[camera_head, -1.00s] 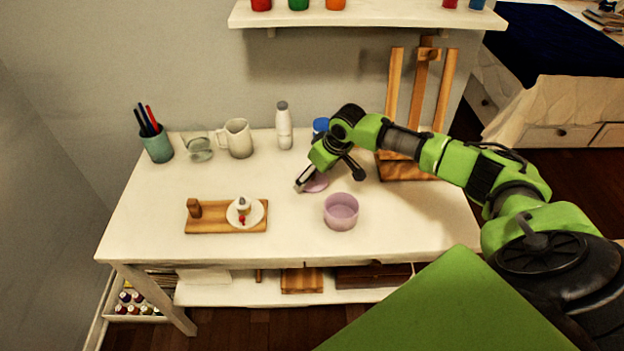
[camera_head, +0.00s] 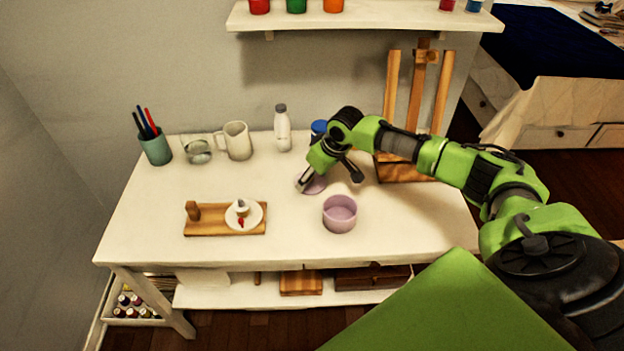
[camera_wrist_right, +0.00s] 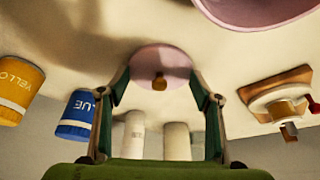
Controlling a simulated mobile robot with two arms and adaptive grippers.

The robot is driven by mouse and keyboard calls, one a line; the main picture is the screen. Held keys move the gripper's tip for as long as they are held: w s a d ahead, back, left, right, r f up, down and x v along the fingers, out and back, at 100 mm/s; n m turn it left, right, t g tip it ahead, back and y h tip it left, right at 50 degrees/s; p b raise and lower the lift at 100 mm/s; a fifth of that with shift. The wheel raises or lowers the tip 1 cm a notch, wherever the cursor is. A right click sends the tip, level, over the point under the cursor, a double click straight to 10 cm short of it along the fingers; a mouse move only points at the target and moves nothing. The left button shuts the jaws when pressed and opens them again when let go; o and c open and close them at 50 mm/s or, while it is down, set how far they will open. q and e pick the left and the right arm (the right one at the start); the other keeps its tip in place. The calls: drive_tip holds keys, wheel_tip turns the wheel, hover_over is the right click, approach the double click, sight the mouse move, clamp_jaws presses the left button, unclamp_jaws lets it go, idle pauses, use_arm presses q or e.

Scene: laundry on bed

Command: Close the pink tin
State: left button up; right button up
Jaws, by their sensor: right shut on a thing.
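The pink tin (camera_head: 340,214) stands open and upright on the white table in the head view, its inside showing empty. Its edge also shows at the top of the right wrist view (camera_wrist_right: 262,10). The round pink lid (camera_head: 317,186), with a small brown knob (camera_wrist_right: 160,83), is behind and left of the tin, apart from it. My right gripper (camera_head: 328,177) is shut on the lid, a finger at either side of its rim in the right wrist view. I cannot tell whether the lid touches the table. My left gripper is not in view.
A wooden board with a white plate (camera_head: 257,217) lies left of the tin. A pen cup (camera_head: 156,150), glass, mug (camera_head: 238,141), white bottle (camera_head: 283,130) and blue paint jar (camera_wrist_right: 77,115) stand along the back. A wooden easel (camera_head: 408,172) stands right. Table around the tin is clear.

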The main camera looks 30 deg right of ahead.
sight(313, 179)
drive_tip(key=shift+r, duration=0.3)
drive_tip(key=c, duration=0.8)
wheel_tip(313, 179, up, 2)
drive_tip(key=shift+r+b, duration=0.2)
drive_tip(key=shift+b, duration=0.15)
clamp_jaws()
drive_tip(key=s+a+r, duration=0.6)
drive_tip(key=s+r, duration=0.3)
drive_tip(key=s, duration=0.3)
drive_tip(key=shift+s+r, duration=0.3)
drive_tip(key=shift+r, duration=0.1)
drive_tip(key=shift+a, duration=0.1)
